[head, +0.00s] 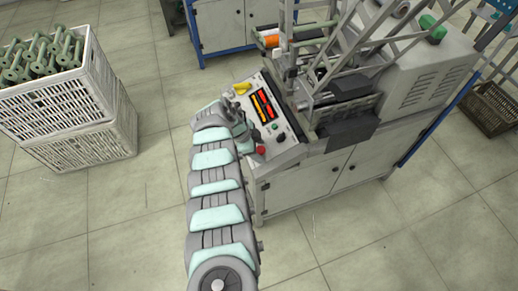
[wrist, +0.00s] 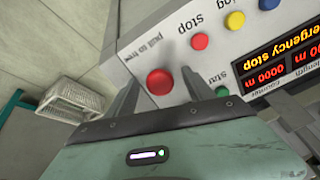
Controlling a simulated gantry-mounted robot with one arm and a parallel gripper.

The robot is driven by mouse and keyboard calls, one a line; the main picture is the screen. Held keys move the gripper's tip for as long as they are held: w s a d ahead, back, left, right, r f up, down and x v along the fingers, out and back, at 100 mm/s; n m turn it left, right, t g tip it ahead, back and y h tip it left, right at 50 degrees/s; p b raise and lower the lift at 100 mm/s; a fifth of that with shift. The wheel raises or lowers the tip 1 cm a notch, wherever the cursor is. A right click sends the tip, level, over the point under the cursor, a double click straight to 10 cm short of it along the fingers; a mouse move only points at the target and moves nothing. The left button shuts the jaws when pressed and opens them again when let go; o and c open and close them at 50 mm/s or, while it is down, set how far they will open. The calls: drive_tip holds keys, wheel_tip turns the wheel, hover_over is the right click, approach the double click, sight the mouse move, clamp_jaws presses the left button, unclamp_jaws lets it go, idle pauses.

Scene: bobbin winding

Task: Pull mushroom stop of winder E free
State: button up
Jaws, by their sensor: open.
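The red mushroom stop (wrist: 160,82) sits on the light grey control panel (wrist: 160,40) beside a printed label that seems to say "pull to free". It also shows in the head view (head: 261,150) at the panel's near corner. In the wrist view, my gripper (wrist: 160,77) is open, with one finger on each side of the stop's head. I cannot tell whether the fingers touch it. The panel display (wrist: 281,55) shows "Emergency stop" in yellow and red counter digits below. No letter E is readable on the winder (head: 330,160).
Flat red (wrist: 200,41), yellow (wrist: 235,20) and blue buttons line the panel near the stop. A green button (wrist: 222,91) lies close to the right finger. White crates (head: 75,110), the upper one holding green bobbins, stand at left. Tiled floor lies open between.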

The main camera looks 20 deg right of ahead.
drive_tip(key=shift+p+v, duration=1.2)
drive_tip(key=shift+v, duration=0.05)
drive_tip(key=p+v, duration=0.3)
drive_tip(key=v, duration=0.2)
drive_tip(key=shift+a+r+p, duration=0.1)
drive_tip(key=shift+r+p, duration=0.1)
drive_tip(key=shift+p, duration=0.1)
